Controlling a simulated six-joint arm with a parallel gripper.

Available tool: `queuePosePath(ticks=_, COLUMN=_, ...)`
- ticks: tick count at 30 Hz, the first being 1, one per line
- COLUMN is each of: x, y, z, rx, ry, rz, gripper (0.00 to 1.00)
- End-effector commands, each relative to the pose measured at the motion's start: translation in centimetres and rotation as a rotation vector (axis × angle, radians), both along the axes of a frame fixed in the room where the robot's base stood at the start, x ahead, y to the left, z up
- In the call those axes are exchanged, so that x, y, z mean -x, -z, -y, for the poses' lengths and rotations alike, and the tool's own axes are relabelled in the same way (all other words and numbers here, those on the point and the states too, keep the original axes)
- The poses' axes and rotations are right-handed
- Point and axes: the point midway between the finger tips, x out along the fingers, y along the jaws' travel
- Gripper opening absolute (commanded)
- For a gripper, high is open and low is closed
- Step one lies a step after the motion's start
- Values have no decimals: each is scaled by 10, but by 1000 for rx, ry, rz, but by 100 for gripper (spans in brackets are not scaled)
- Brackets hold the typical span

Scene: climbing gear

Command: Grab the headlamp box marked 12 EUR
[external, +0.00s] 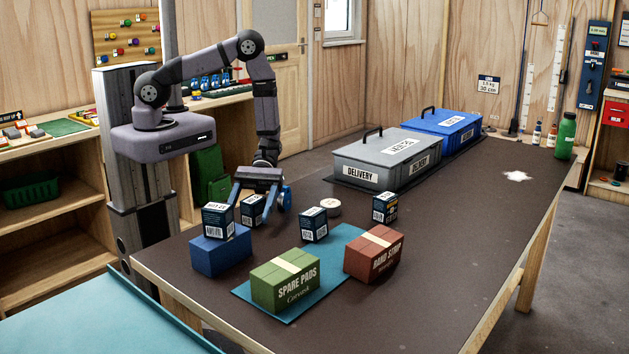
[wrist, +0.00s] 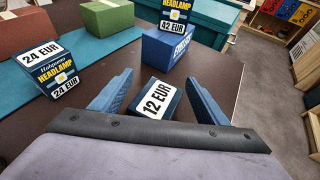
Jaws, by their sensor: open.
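The headlamp box marked 12 EUR (wrist: 157,100) is a small dark blue box with a white price label on top. In the external view the box under my gripper (external: 251,212) is partly covered by it. My gripper (wrist: 160,78) is open, with its blue fingers on either side of the 12 EUR box and gaps visible. How far down the fingers reach is hard to tell. A headlamp box marked 24 EUR (wrist: 52,72) stands to the left in the wrist view. One marked 42 EUR (wrist: 174,14) stands on a blue box (wrist: 165,48).
Another headlamp box (external: 384,208) stands further right, its price unreadable. A grey DELIVERY crate (external: 350,160) and a blue crate (external: 445,122) stand behind. The table's right side is mostly clear.

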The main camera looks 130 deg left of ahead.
Motion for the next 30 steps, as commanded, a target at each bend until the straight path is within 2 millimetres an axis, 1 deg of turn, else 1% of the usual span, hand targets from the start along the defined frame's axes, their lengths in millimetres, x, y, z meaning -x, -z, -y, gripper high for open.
queuePosePath(ticks=8, x=-1, y=1, z=2, rx=-2, ry=-1, rz=1, gripper=68)
queuePosePath(ticks=9, x=-1, y=1, z=2, rx=-1, ry=-1, rz=0, gripper=59)
queuePosePath(ticks=11, x=-1, y=1, z=2, rx=-1, ry=-1, rz=0, gripper=44)
queuePosePath(ticks=12, x=-1, y=1, z=2, rx=-1, ry=-1, rz=0, gripper=35)
queuePosePath(ticks=14, x=-1, y=1, z=2, rx=-1, ry=-1, rz=0, gripper=20)
queuePosePath(ticks=15, x=-1, y=1, z=2, rx=-1, ry=-1, rz=0, gripper=11)
queuePosePath(ticks=30, x=-1, y=-2, z=1, rx=-2, ry=-1, rz=1, gripper=11)
